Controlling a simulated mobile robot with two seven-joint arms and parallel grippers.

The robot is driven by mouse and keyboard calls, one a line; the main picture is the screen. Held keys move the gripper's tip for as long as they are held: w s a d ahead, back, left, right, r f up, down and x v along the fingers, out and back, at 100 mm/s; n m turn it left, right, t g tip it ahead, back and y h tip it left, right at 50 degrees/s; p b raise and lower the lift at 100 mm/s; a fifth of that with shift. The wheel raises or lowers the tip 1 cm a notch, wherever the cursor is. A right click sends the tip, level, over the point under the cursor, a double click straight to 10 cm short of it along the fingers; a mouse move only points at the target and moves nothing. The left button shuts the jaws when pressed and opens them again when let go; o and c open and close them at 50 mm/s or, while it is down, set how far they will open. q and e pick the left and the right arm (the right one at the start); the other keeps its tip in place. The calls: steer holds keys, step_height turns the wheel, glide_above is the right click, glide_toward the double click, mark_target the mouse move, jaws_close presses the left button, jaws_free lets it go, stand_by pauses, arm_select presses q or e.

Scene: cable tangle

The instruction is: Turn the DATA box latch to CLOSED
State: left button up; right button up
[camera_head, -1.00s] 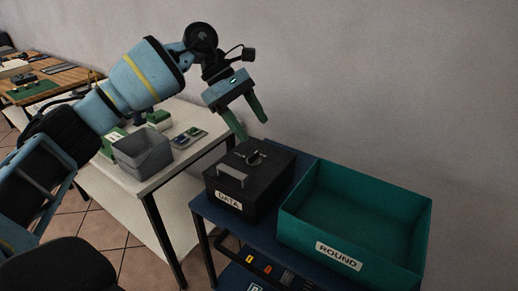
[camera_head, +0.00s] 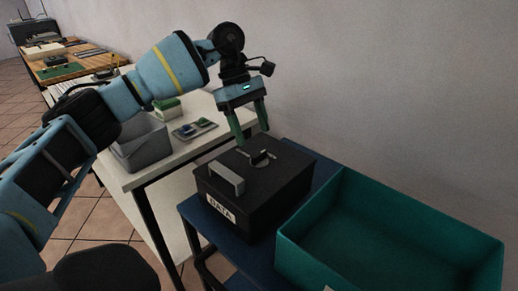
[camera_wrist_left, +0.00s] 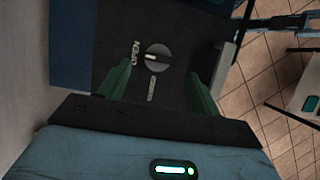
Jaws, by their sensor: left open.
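The black DATA box (camera_head: 255,190) stands on a blue table, with a white DATA label on its front and a grey handle (camera_head: 227,180) on its lid. Its round latch (camera_head: 260,157) is on the lid. In the left wrist view, the latch (camera_wrist_left: 158,57) has a white mark on the side toward the word OPEN (camera_wrist_left: 135,53); a second label (camera_wrist_left: 151,89) is too small to read. My left gripper (camera_head: 252,137) is open and empty, pointing down just above the latch, its fingers either side of it. My right gripper is out of view.
A teal open bin (camera_head: 390,235) stands right of the box. A white table (camera_head: 200,150) with a grey bin (camera_head: 143,145) and a small tray (camera_head: 195,129) is at the left. The wall is close behind the box.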

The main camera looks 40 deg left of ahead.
mark_target(260, 154)
arm_select(q)
steer(key=x, duration=0.5)
steer(key=shift+w+d+f, duration=0.1)
steer(key=shift+f, duration=0.3)
steer(key=c, duration=1)
